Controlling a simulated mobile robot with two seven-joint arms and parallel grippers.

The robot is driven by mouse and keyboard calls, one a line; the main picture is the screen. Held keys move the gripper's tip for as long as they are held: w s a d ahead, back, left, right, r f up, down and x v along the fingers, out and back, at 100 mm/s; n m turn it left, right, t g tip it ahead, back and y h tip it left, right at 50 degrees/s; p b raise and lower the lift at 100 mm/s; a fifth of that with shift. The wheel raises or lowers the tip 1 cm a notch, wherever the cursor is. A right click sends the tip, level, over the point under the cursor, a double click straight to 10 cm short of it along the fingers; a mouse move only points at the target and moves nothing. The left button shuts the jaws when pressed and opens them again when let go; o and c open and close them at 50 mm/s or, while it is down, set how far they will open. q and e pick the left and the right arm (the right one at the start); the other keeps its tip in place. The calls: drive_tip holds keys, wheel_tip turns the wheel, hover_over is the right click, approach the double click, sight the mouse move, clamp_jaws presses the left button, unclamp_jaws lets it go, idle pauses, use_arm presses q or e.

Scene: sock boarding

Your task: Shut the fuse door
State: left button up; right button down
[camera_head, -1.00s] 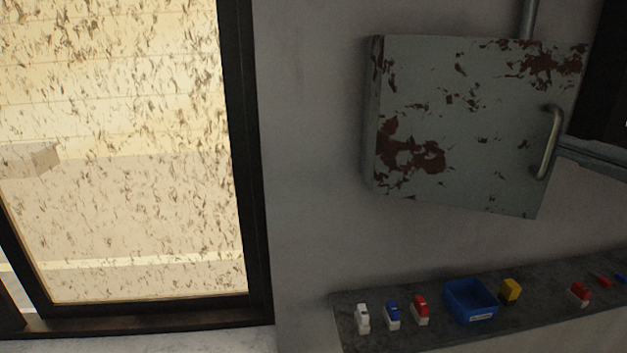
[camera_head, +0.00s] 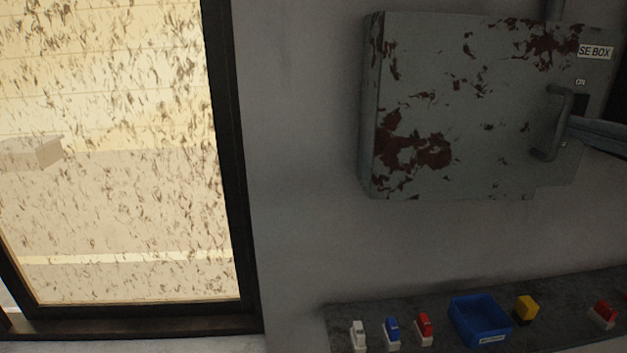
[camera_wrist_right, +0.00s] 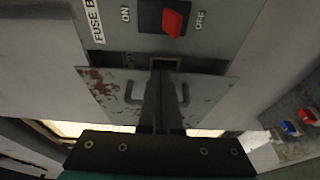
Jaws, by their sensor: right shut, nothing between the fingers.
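The grey, rust-patched fuse door (camera_head: 470,120) hangs on the fuse box on the wall. It stands ajar, its free edge on the right, with part of the box face and its label (camera_head: 595,52) showing beyond it. The door handle (camera_head: 541,152) is a dark upright bar. My right gripper (camera_head: 572,122) comes in from the right and is at the handle; its fingers are shut and empty. In the right wrist view the fingers (camera_wrist_right: 160,88) lie across the handle (camera_wrist_right: 133,93), in front of the door's outer face; contact is unclear. My left gripper is out of view.
A red switch (camera_wrist_right: 175,20) sits between ON and OFF on the box face. A dirty window (camera_head: 120,170) is on the left.

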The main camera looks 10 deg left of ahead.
drive_tip(key=shift+w+n+y, duration=0.3)
drive_tip(key=shift+w+y, duration=0.1)
drive_tip(key=shift+w, duration=0.25)
idle(0.6)
